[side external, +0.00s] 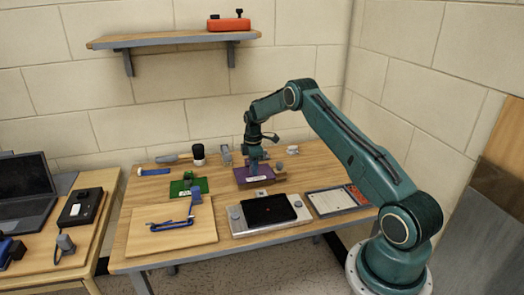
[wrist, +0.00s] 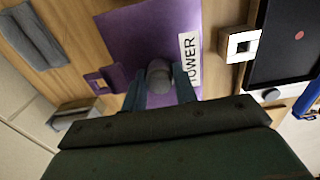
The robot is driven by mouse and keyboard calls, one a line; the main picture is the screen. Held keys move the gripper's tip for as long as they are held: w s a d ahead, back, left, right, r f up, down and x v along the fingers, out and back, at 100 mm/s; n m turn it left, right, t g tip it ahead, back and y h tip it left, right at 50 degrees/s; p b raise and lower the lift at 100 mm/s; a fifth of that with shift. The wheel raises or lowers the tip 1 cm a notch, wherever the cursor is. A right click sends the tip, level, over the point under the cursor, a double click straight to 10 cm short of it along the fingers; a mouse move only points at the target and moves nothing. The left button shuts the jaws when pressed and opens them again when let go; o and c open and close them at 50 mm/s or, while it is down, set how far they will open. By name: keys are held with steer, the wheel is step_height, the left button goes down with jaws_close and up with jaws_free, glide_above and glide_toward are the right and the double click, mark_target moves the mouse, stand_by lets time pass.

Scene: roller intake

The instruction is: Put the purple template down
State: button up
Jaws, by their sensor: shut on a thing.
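The purple template (side external: 242,174) is at the back middle of the wooden table in the side view. In the wrist view it is a flat purple plate (wrist: 140,35) with a white label reading "TOWER" (wrist: 189,60) and a grey round knob (wrist: 159,78). My gripper (side external: 255,166) is directly above it, and in the wrist view its fingers (wrist: 160,82) are closed on either side of the knob. The template looks level and close to the tabletop; I cannot tell whether it touches. My gripper hides part of it.
A green template (side external: 202,186) lies to the left. A blue clamp (side external: 172,224) lies on a wooden board in front. A device with a black top (side external: 268,210) and a clipboard (side external: 330,201) are near the front right. A small white square piece (wrist: 238,44) sits close by.

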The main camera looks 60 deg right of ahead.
steer(key=shift+f, duration=2.15)
steer(key=o, duration=1)
steer(key=shift+f, duration=0.15)
step_height(320, 180, up, 12)
steer(key=shift+r, duration=0.15)
